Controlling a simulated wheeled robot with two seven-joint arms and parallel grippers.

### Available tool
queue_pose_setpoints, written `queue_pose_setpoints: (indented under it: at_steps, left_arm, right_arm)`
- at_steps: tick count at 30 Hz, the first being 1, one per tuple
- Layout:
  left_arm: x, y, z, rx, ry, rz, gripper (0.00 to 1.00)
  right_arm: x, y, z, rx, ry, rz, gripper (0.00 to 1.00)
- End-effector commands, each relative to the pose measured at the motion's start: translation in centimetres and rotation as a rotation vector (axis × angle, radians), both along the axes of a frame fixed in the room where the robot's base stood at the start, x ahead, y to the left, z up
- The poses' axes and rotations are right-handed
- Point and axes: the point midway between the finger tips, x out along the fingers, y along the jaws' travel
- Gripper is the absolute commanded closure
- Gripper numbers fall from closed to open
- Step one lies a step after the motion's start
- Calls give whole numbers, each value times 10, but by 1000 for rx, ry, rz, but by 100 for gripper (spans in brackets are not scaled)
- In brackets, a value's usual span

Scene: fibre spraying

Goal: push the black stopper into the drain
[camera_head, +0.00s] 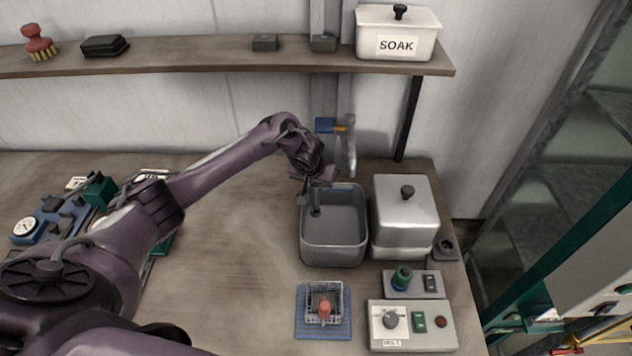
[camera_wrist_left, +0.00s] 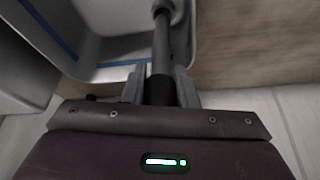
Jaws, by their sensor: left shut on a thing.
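The grey sink basin (camera_head: 347,255) stands right of the middle of the bench, and part of its wall and a blue line show in the wrist view (camera_wrist_left: 60,38). My left gripper (camera_head: 312,187) is over the basin's back left corner. It is shut on the dark shaft of the black stopper (camera_wrist_left: 162,50), which runs out from between the fingers (camera_wrist_left: 168,88). The stopper's lower end (camera_head: 315,211) shows inside the basin at the back left. The drain itself is hidden, and I cannot tell whether the stopper touches it. My right gripper is not in view.
A metal tap (camera_head: 350,160) with a blue lever stands behind the basin. A lidded steel box (camera_head: 405,215) stands close on the right. A wire basket (camera_head: 325,300) on a blue mat and a control box (camera_head: 412,328) lie in front. A shelf (camera_head: 200,54) runs above.

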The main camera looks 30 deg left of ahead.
Motion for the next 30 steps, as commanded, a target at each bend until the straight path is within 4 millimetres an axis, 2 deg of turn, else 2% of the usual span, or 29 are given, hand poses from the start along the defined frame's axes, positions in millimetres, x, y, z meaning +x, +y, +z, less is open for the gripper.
queue_pose_setpoints:
  at_steps: [28, 29, 30]
  left_arm:
    - [0, 0, -24, 0, -1, 0, 98]
    - [0, 0, -24, -1, -1, 1, 73]
    - [0, 0, -23, -1, -1, 0, 68]
  right_arm:
    - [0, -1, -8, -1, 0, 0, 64]
    - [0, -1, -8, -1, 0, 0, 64]
    - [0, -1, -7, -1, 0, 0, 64]
